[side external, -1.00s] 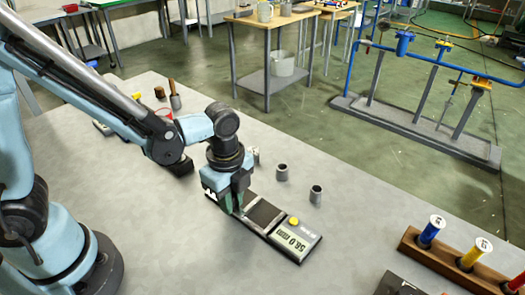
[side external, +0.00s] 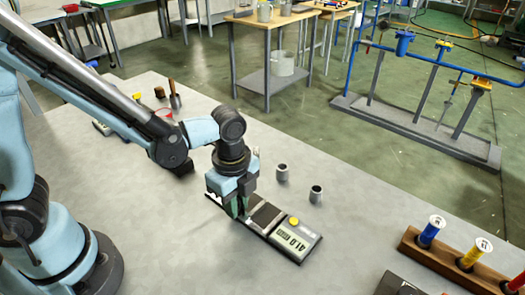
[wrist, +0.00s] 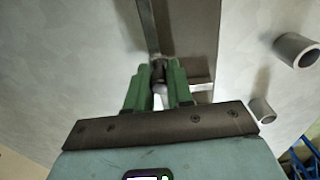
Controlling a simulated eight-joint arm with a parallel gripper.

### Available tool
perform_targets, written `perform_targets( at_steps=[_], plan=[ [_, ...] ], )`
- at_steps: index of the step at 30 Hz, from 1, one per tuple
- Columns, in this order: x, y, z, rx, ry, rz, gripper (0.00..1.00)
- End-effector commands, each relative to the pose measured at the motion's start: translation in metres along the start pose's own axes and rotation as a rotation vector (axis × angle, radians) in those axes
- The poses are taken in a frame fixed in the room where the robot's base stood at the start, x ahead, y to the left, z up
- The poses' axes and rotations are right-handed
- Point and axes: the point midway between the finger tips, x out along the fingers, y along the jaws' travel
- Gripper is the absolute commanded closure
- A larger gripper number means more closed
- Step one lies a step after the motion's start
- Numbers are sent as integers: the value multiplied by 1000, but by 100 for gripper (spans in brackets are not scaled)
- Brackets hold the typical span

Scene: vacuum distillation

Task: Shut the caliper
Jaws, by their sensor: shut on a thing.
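The caliper (side external: 267,216) lies on the grey table, with a long flat bar, a yellow button and a display (side external: 292,240) that appears to read 41.0 mm. It also shows from above in the wrist view (wrist: 198,40). My gripper (side external: 239,213) points down over the left part of the caliper. In the wrist view, my gripper's green fingers (wrist: 160,88) are closed around a small grey knob (wrist: 159,76) at the caliper's bar. The fingers hide part of the knob and bar.
Two small grey cylinders (side external: 282,172) (side external: 316,194) stand behind the caliper, close to it. A wooden rack (side external: 450,258) with coloured handles is at the front right. A dark object (side external: 397,284) lies at the front edge. The table right of the cylinders is clear.

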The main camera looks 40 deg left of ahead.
Motion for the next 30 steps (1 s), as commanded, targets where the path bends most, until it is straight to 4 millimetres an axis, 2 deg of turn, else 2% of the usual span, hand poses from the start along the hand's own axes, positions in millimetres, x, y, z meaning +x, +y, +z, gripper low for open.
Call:
perform_targets(
  at_steps=[21,30],
  plan=[
    [0,0,-33,2,0,-1,100],
    [0,0,-42,1,1,-1,100]
  ],
)
